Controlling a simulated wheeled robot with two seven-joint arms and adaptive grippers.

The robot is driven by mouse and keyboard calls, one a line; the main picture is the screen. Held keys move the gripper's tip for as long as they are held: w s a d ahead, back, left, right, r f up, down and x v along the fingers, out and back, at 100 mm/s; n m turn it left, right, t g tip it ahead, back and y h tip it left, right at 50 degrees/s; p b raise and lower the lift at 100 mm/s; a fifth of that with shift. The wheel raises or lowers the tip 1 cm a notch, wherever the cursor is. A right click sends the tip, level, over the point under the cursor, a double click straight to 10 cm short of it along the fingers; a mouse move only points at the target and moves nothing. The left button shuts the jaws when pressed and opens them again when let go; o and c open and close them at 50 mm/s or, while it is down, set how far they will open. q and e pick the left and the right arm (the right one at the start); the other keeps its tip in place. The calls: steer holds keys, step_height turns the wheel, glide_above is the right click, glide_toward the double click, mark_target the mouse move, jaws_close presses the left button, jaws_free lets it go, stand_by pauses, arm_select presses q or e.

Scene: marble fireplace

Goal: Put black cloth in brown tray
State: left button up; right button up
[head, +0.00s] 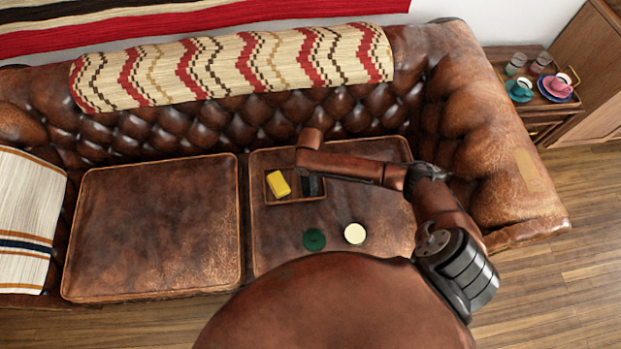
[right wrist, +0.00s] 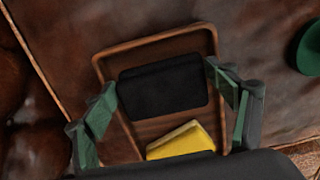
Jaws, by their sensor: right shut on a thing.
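The brown tray (head: 296,200) lies on the right seat cushion of the leather sofa; its wooden rim also shows in the right wrist view (right wrist: 155,41). The black cloth (right wrist: 162,86) is a folded dark block between the green fingers of my right gripper (right wrist: 161,79), which is shut on it. The cloth appears over the tray's inside, beside a yellow folded item (right wrist: 181,140). Whether the cloth touches the tray floor I cannot tell. In the head view my right arm partly hides the gripper and cloth. My left gripper is not in view.
A green round item (head: 314,239) and a cream round item (head: 354,234) lie on the cushion in front of the tray. The left seat cushion (head: 155,225) is bare. A side table (head: 545,112) with cups stands at the far right.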

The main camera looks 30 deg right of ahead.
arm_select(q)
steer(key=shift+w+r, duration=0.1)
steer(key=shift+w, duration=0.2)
arm_select(e)
steer(key=shift+f, duration=0.35)
steer(key=o, duration=1.1)
steer(key=shift+f, duration=0.15)
steer(key=shift+r, duration=0.2)
step_height(320, 180, up, 6)
steer(key=p, duration=0.2)
steer(key=shift+w+r+p, duration=0.1)
steer(key=shift+r+p, duration=0.1)
steer(key=shift+p, duration=0.1)
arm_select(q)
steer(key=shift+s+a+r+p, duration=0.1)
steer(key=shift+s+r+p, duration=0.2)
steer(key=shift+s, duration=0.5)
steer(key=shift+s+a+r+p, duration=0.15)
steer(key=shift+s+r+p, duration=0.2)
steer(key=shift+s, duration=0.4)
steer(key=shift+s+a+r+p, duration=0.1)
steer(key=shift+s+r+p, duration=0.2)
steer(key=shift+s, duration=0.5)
arm_select(e)
steer(key=shift+a+r, duration=0.1)
steer(key=shift+r, duration=2.65)
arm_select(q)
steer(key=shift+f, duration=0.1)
